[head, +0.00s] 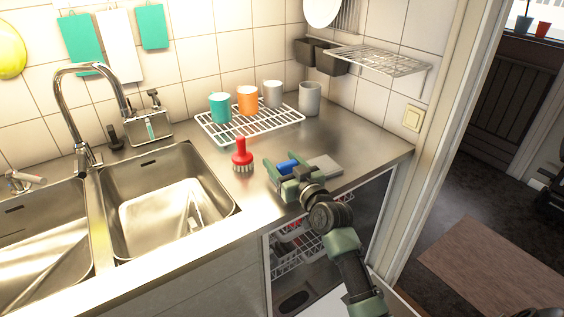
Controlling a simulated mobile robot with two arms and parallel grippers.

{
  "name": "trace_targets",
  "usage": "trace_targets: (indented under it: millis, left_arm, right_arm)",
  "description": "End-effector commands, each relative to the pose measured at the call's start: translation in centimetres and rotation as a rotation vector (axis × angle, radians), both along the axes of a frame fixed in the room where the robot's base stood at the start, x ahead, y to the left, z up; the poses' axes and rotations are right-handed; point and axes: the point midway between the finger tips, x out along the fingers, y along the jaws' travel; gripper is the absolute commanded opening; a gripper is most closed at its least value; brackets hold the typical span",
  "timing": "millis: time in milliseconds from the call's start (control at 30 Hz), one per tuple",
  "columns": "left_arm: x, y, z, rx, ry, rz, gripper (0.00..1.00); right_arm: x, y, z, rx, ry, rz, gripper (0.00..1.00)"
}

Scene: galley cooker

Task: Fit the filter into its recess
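My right gripper (284,168) is low over the steel worktop, right of the red brush. Its green fingers stand apart, with a small blue thing (287,166) between or just beyond them. I cannot tell whether they touch it, or whether it is the filter. A flat grey piece (325,166) lies on the worktop just right of the gripper. Below, the dishwasher stands open, and a dark oval hollow (293,301) shows in its floor, perhaps the recess. My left gripper is not in view.
A red brush (242,155) stands left of the gripper. A white wire rack (235,129) holds a teal, an orange and a grey cup; another grey cup (310,98) stands beside it. The sink (165,205) is at left. A dish basket (295,248) hangs under the worktop edge.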

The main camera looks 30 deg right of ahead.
Motion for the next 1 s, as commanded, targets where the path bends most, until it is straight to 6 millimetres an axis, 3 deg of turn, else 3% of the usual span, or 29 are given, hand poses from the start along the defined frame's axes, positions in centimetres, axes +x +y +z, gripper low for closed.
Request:
trace_targets:
  millis: [433, 800, 1000]
  left_arm:
    - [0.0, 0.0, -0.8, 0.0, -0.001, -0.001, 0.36]
    - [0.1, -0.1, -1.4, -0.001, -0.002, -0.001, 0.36]
    - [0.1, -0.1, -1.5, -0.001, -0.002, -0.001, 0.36]
  right_arm:
    - [0.0, 0.0, -0.3, 0.003, -0.002, -0.001, 0.74]
    - [-6.1, -0.7, -0.8, -0.002, 0.0, 0.0, 0.74]
    - [-7.7, -0.7, -0.7, -0.001, 0.0, 0.0, 0.74]
